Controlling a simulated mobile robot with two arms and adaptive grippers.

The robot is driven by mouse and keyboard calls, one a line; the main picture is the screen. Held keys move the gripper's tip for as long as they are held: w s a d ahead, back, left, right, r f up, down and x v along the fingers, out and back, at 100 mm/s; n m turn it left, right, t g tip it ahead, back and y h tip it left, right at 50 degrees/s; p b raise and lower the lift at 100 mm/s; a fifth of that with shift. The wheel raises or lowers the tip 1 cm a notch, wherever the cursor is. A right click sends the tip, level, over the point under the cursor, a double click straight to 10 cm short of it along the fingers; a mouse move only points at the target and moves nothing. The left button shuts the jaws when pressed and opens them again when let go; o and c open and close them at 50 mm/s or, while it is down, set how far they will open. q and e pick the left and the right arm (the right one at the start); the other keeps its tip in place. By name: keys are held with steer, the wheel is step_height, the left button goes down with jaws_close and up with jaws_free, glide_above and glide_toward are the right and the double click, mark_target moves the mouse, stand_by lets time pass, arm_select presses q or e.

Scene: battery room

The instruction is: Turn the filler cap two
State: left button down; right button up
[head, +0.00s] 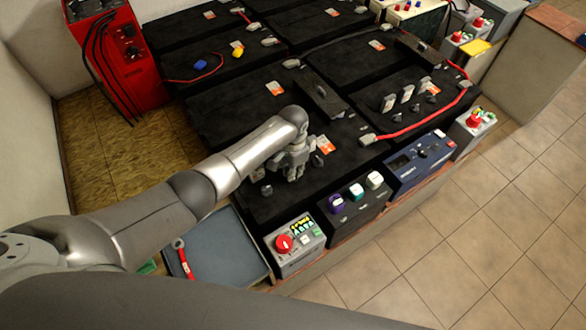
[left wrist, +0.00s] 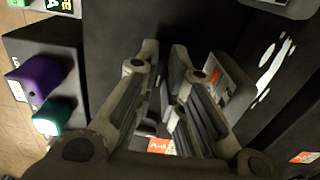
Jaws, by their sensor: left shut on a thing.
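My left gripper (head: 291,172) reaches down onto the near black battery (head: 232,120), among its filler caps. It is shut on what appears to be a filler cap, which the fingers mostly hide. I cannot read which number this cap has. A small dark cap (head: 266,190) shows to the left of the gripper. In the left wrist view the two fingers of my left gripper (left wrist: 164,58) stand close together over the dark battery top. My right gripper is not in view.
A control box with a red knob (head: 285,243) and a box with coloured knobs (head: 356,191) stand along the front edge. A grey tray (head: 215,240) holds a red-handled tool (head: 184,258). A red cable (head: 425,122) crosses the right battery. A red charger (head: 118,55) stands at back left.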

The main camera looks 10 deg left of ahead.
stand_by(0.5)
arm_select(q)
steer(key=c, duration=1.5)
jaws_free()
steer(key=shift+c, duration=0.2)
step_height(320, 180, up, 12)
